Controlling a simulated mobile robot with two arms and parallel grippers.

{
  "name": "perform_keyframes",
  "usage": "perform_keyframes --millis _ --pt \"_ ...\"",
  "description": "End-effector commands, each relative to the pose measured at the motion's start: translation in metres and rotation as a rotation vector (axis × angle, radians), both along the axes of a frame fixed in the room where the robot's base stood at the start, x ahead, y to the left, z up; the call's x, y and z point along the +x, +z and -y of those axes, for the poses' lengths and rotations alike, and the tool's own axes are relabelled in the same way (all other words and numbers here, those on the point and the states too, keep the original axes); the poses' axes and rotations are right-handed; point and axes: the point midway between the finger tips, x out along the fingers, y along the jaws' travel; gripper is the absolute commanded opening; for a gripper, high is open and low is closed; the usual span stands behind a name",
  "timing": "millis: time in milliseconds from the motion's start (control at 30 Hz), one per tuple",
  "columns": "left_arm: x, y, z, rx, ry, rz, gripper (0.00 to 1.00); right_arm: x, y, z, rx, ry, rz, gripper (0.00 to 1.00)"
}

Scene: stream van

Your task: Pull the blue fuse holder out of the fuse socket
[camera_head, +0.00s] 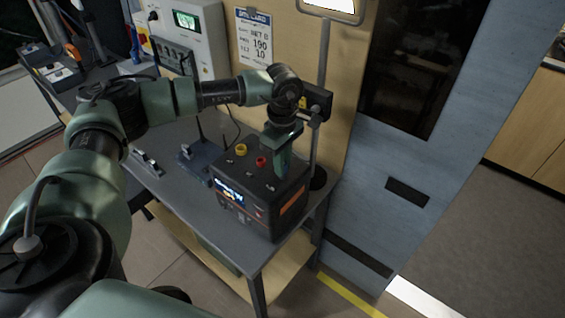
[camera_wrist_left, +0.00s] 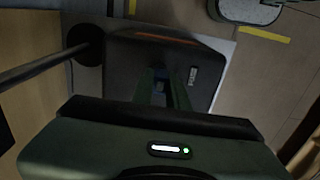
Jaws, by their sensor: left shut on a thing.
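A black box-shaped device (camera_head: 232,183) with a lit blue display stands on the grey table. My left gripper (camera_head: 283,168) points down at the device's top, near its back right corner. In the left wrist view my left gripper (camera_wrist_left: 164,98) is shut on a small blue piece, the blue fuse holder (camera_wrist_left: 160,74), which shows between the fingers. The fuse socket is hidden by the gripper, so I cannot tell how deep the holder sits. My right gripper is not in view.
A yellow knob (camera_head: 241,149) and a red knob (camera_head: 261,161) stand on the device's top beside my gripper. A thin upright pole (camera_head: 322,60) rises close behind the wrist. The blue-grey cabinet (camera_head: 385,190) is to the right. The table's front left part (camera_head: 190,205) is clear.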

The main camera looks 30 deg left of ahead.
Motion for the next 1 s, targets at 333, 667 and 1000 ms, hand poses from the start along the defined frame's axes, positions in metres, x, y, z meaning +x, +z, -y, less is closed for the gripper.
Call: perform_keyframes --millis 333,667,1000 --pt "0.000 0.006 0.000 0.000 0.000 0.001 0.00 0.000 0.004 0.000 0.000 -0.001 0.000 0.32" --pt "0.000 0.014 0.000 0.000 0.000 0.001 0.00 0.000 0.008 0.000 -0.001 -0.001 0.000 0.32" --pt "0.000 0.023 0.000 0.000 0.000 0.001 0.00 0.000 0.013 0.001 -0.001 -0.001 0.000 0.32"
